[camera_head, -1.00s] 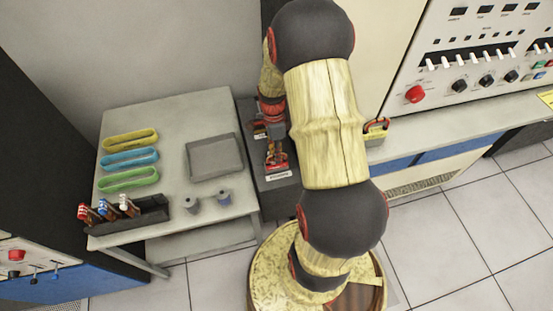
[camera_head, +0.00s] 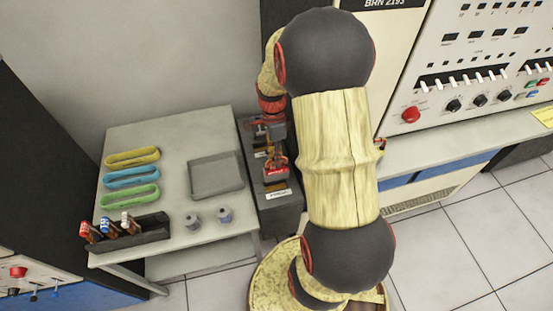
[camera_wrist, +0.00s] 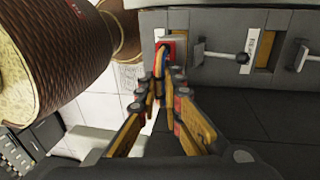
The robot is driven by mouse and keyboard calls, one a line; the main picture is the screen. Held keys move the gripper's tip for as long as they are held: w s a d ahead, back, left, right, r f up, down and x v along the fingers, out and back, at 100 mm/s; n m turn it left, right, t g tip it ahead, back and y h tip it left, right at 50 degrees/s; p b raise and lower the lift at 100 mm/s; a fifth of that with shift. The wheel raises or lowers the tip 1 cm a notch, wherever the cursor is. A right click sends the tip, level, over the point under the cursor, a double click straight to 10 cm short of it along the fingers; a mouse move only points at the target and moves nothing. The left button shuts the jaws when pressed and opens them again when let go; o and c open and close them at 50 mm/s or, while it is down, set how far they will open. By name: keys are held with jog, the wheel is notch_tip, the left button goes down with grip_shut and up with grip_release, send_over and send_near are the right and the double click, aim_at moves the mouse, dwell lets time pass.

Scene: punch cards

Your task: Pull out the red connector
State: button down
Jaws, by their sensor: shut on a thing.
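The red connector (camera_wrist: 171,48) shows at my fingertips in the wrist view, with a blue strip beside the red. My gripper (camera_wrist: 163,80) is shut on it, its two fingers closing in from below. The connector is in front of the grey panel's left end, and I cannot tell whether any of it is still in a socket. In the head view the red connector (camera_head: 277,170) is small, below my gripper (camera_head: 277,153), over the dark unit (camera_head: 281,217) and a little behind its white label. My arm hides the unit's right side.
The grey table (camera_head: 165,190) at left carries yellow, blue and green oblong rings, a grey tray (camera_head: 217,176), a dark rack (camera_head: 130,232) and two small cylinders. A console (camera_head: 470,90) with switches stands at right. Wrist view: the panel has further slots with metal levers (camera_wrist: 240,57).

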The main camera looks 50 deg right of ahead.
jog(key=shift+r, duration=0.1)
jog(key=shift+r+p, duration=2.3)
jog(key=shift+r, duration=0.6)
jog(key=shift+w, duration=0.1)
